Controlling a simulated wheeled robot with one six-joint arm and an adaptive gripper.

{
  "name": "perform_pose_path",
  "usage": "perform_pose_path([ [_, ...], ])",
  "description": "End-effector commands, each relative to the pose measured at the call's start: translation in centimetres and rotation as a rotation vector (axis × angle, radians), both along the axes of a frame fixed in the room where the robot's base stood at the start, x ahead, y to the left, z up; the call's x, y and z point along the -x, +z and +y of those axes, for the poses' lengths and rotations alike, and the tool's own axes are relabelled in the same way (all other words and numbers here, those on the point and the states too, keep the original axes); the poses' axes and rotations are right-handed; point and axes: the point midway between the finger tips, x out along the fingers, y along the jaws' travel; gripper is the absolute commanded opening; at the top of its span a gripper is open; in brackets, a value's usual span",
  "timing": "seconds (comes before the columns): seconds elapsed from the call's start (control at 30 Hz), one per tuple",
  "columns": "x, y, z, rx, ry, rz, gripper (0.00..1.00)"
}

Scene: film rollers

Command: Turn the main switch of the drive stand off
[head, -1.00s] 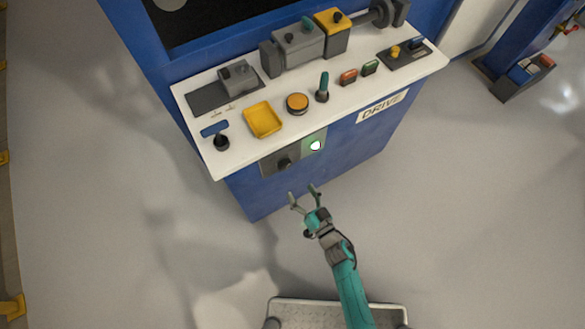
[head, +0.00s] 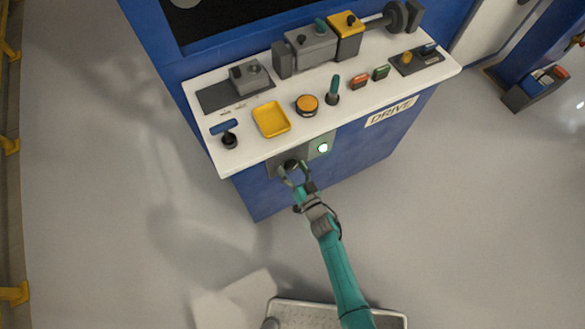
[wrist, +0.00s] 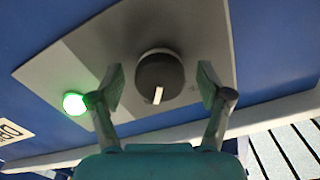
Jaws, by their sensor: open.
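The main switch is a dark round knob (wrist: 160,76) with a white pointer mark on a grey plate (wrist: 120,50) on the front of the blue drive stand (head: 345,158). In the wrist view the pointer mark aims toward the bottom of the picture. A green lamp (wrist: 74,103) glows beside the knob; it also shows lit in the head view (head: 322,148). My gripper (wrist: 161,86) is open, with one finger on each side of the knob and visible gaps to it. In the head view my gripper (head: 294,172) partly covers the knob.
The stand's white top (head: 245,157) overhangs the switch plate. It carries a yellow tray (head: 271,119), an orange button (head: 307,104), a teal-handled lever (head: 333,90) and a blue-handled lever (head: 226,133).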

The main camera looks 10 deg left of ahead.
Motion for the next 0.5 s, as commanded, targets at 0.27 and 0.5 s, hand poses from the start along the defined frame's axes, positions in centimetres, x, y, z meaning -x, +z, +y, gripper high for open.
perform_pose_path([
  [0.27,0.03,-0.01,-0.03,0.0,0.0,0.0,0.35],
  [0.5,0.03,-0.01,-0.04,0.002,0.0,-0.002,0.18],
])
